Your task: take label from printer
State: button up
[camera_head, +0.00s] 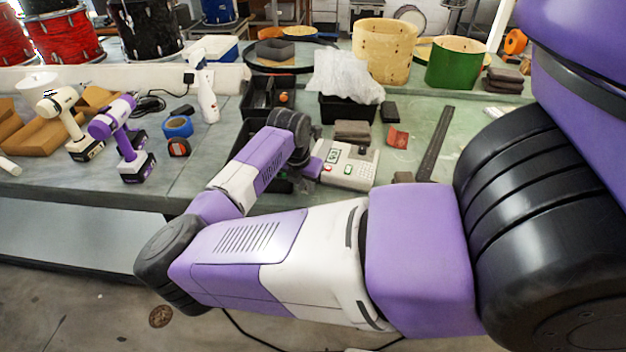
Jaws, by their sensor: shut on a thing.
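The label printer (347,165) is a white box with a small screen and coloured buttons, standing near the bench's front edge. My gripper (316,168) is at the printer's left side, beneath my dark wrist. It is shut on a thin thing, which I take to be the label. The fingertips and the label are too small and too covered by my wrist to make out. I cannot tell whether the label is still touching the printer.
Black bins (270,94) stand behind my wrist, and a black crate with a white bag (346,78) is behind the printer. Grey folded cloths (352,130), a red card (397,137) and a long dark bar (435,143) lie nearby. Purple drill (122,135) stands left.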

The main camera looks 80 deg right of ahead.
jog(key=shift+r+p, duration=0.6)
jog(key=shift+r, duration=0.5)
dwell(0.4)
jog(key=shift+r+p, duration=1.25)
jog(key=shift+r, duration=1.15)
